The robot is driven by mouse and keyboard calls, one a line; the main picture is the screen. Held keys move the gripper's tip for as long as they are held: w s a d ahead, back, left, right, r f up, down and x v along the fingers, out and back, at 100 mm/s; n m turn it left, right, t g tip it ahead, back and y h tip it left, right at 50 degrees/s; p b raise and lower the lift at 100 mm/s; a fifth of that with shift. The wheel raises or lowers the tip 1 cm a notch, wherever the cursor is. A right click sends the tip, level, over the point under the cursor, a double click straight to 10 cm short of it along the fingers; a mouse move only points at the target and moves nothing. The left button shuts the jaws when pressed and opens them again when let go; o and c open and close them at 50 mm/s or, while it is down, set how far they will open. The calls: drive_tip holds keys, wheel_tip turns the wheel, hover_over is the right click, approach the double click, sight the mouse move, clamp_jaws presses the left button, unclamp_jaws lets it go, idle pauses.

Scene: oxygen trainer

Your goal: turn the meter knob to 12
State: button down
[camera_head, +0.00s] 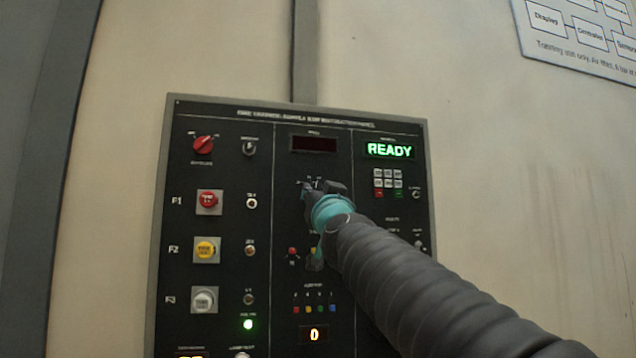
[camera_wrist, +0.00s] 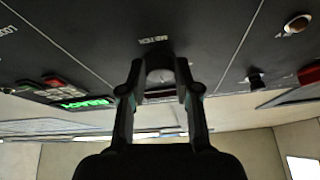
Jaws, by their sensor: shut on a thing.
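The black panel (camera_head: 230,160) hangs on the wall, with a dark meter display (camera_head: 314,144) at its top middle. My gripper (camera_head: 318,192) reaches in from the lower right and is at the panel, just below this display. In the wrist view my gripper (camera_wrist: 158,78) has its two fingers on either side of the dark meter knob (camera_wrist: 160,70), shut on it. The METER label shows upside down beyond it. In the head view the gripper hides the knob, and only a few dial marks show. I cannot read the knob's setting.
A green READY display (camera_head: 389,150) and a small keypad (camera_head: 388,183) are to the right. A red rotary knob (camera_head: 203,143) and the red (camera_head: 208,201), yellow (camera_head: 206,249) and white (camera_head: 204,299) buttons are on the left. A poster (camera_head: 585,35) hangs upper right.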

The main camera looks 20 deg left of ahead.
drive_tip(key=shift+s+a+m+t+h+p, duration=0.25)
drive_tip(key=shift+m+h+p, duration=0.6)
drive_tip(key=shift+m, duration=0.85)
drive_tip(key=shift+w+m+t+h+p, duration=0.1)
drive_tip(key=shift+m+t+h+p, duration=0.35)
drive_tip(key=shift+m+h, duration=0.95)
drive_tip(key=shift+m+y, duration=0.35)
drive_tip(key=shift+m, duration=0.05)
drive_tip(key=c, duration=0.8)
unclamp_jaws()
drive_tip(key=shift+a, duration=0.1)
drive_tip(key=v, duration=1.2)
drive_tip(key=shift+r, duration=0.1)
